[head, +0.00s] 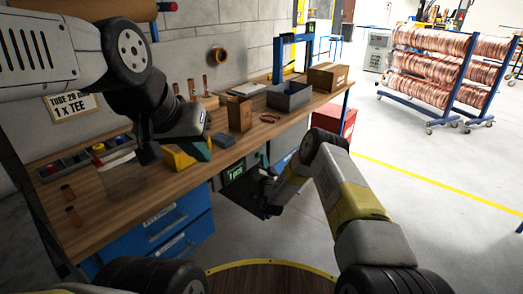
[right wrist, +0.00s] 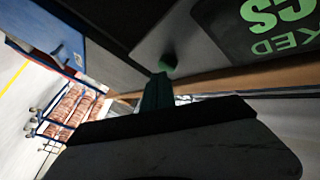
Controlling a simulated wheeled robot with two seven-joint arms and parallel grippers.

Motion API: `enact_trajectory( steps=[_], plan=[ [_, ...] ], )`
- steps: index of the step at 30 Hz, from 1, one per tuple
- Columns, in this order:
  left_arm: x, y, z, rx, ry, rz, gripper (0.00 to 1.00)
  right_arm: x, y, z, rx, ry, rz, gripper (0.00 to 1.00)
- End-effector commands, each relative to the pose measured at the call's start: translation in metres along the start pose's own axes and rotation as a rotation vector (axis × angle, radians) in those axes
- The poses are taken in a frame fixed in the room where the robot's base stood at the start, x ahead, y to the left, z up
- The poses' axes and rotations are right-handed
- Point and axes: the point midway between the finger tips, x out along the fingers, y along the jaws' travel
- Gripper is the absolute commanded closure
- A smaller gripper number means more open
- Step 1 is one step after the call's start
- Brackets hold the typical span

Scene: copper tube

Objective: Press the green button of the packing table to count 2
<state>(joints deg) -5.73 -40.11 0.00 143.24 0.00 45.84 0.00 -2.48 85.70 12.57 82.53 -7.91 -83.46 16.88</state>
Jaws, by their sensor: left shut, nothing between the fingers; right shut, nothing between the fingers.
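The packing table's green button (right wrist: 168,62) shows in the right wrist view on a grey panel beside a dark display (right wrist: 285,25) with green letters. In the head view the display (head: 235,172) is on the table's front side; its count is too small to read surely. My right gripper (head: 268,183) is shut and empty in front of that panel and hides the button there. In the right wrist view its narrow tip (right wrist: 158,92) is just below the button; I cannot tell whether they touch. My left gripper (head: 148,152) is shut and empty above the wooden tabletop (head: 120,210).
A yellow and teal object (head: 187,156) sits close to my left gripper. A cardboard box (head: 327,77), a grey bin (head: 289,96) and copper fittings stand on the table. Blue drawers (head: 160,230) are below. The floor at right is open, with copper coil racks (head: 430,65) far back.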

Motion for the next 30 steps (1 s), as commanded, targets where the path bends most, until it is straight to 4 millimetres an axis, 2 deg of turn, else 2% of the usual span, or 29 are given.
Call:
enact_trajectory(
  steps=[16,30],
  plan=[
    [0.000,0.000,0.000,0.000,0.000,0.000,1.00,-0.009,0.007,-0.007,-0.001,0.001,0.001,1.00],
    [0.000,0.000,0.000,0.000,0.000,0.000,1.00,-0.039,0.029,-0.028,0.000,-0.001,0.001,1.00]
  ],
)
